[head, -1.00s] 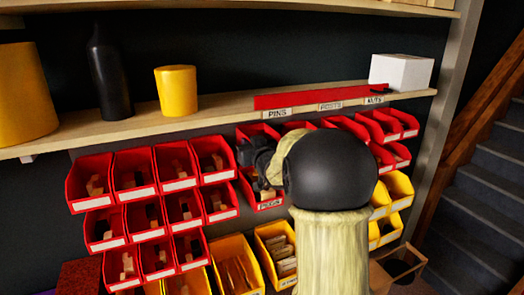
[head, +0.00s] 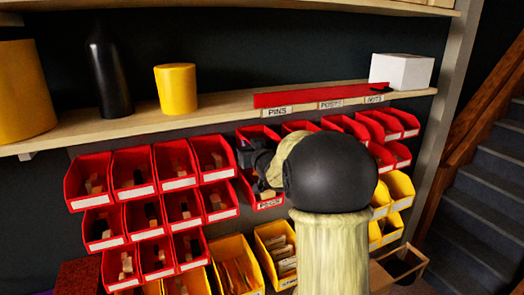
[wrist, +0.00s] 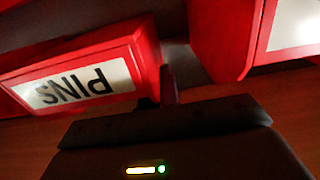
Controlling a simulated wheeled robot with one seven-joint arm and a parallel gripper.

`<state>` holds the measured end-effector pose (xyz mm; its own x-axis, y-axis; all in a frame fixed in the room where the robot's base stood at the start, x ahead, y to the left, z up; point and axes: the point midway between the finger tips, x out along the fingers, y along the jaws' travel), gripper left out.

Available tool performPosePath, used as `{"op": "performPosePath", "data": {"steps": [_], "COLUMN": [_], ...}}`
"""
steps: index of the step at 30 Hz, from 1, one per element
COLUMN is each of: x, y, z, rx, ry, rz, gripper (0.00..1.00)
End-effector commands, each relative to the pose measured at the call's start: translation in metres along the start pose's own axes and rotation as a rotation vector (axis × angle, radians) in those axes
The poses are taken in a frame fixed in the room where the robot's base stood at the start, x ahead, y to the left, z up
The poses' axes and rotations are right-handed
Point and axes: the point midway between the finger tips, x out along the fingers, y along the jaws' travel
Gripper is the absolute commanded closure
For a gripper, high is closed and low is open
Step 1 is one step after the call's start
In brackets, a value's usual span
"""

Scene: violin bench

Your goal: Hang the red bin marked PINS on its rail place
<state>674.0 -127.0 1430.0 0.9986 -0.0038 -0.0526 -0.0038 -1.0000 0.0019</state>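A narrow dark finger of my gripper (wrist: 168,85) is at the right edge of this bin. The other finger is not clear, and I cannot tell whether the gripper is shut on the bin wall. In the head view my gripper (head: 254,156) is at the red bins in the middle, largely hidden by my black and cream arm. Shelf-edge labels read PINS (head: 278,112), POSTS (head: 331,104) and NUTS (head: 375,99).
Another red bin (wrist: 225,35) is close at the right in the wrist view. Several red bins (head: 135,172) hang at left, and yellow bins (head: 236,263) are below. The wooden shelf (head: 225,108) overhangs them. A black bottle (head: 108,75) and yellow cylinder (head: 176,90) stand on it.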

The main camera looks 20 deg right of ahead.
Motion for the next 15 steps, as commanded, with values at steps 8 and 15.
{"op": "performPosePath", "data": {"steps": [8, 15], "x": [0.0002, 0.0004], "y": [0.0000, 0.0000], "z": [0.0036, 0.0066], "rx": [0.000, 0.000], "ry": [0.001, 0.001], "rz": [0.000, 0.000], "gripper": [1.00, 1.00]}}
